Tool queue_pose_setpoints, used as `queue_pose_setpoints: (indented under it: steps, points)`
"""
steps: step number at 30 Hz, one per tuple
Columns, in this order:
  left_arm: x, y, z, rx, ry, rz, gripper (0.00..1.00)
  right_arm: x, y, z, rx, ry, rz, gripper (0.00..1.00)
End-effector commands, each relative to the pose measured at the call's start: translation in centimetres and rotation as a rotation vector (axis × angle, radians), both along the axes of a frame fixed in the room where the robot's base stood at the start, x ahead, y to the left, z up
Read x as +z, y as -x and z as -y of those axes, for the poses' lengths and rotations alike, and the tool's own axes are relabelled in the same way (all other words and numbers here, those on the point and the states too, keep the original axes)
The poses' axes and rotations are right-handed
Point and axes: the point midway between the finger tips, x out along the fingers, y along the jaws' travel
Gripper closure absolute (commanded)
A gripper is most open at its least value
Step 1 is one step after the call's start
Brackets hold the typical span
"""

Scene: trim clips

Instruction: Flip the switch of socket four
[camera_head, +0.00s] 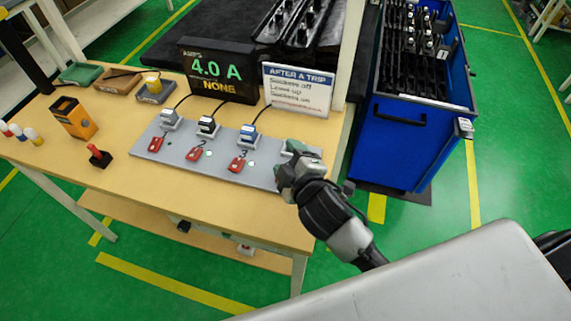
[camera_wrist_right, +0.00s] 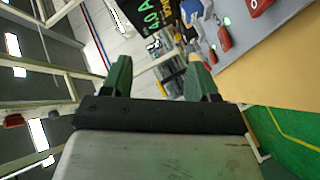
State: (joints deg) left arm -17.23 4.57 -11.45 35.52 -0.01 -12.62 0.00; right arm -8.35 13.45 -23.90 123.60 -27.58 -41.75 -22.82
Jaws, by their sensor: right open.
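A grey socket strip (camera_head: 216,164) lies on the wooden table with a row of numbered sockets. Red switches sit below sockets one (camera_head: 155,144), two (camera_head: 195,153) and three (camera_head: 237,165), and a plug stands in each of these sockets. My right gripper (camera_head: 287,174) is over the strip's right end and hides most of socket four and its switch. In the right wrist view, its two green fingers (camera_wrist_right: 160,75) are apart with nothing clearly held between them. That view also shows part of the strip (camera_wrist_right: 275,35) and red switches (camera_wrist_right: 223,38) at upper right. My left gripper is out of view.
A display (camera_head: 218,70) reading 4.0 A and NONE and a white sign (camera_head: 299,89) stand behind the strip. An orange box (camera_head: 73,118) and a red-topped black device (camera_head: 99,156) are at left. A blue cart (camera_head: 403,140) stands right of the table.

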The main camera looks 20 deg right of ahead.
Motion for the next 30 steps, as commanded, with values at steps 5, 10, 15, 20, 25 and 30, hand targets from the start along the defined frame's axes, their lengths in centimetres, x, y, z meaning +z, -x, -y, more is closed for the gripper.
queue_pose_setpoints:
  steps: [5,10,15,20,25,30]
  points:
    - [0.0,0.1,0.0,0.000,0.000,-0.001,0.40,8.9,-3.2,-8.0,0.343,0.484,0.599,0.40]
    - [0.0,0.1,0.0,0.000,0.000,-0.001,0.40,11.9,-0.9,-16.1,0.690,1.039,1.203,0.40]
    - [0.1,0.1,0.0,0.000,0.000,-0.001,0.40,7.4,1.6,-19.3,1.089,1.598,1.763,0.40]
    - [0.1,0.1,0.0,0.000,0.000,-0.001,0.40,0.7,0.0,-14.7,-1.389,-1.739,-1.847,0.40]
    - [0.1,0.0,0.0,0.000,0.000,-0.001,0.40,-2.2,-4.2,-5.4,-1.374,-1.295,-1.344,0.40]
    - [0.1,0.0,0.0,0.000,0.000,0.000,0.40,-1.7,-6.4,0.6,-1.405,-1.063,-1.102,0.40]
